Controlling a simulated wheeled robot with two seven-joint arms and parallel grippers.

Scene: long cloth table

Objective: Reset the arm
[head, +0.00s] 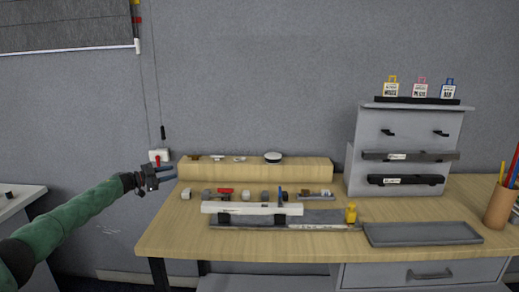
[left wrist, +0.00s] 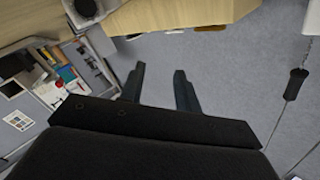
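My left arm reaches in from the left in a green sleeve in the head view. Its gripper (head: 160,176) is held in the air at the left end of the wooden table (head: 260,240). In the left wrist view the two fingers of the left gripper (left wrist: 160,85) stand apart with nothing between them, over grey background. My right arm and gripper do not show in either view.
A wooden block shelf (head: 255,172) and a row of small parts stand on the table. A wall switch box (head: 159,155) is close to the left gripper in the picture.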

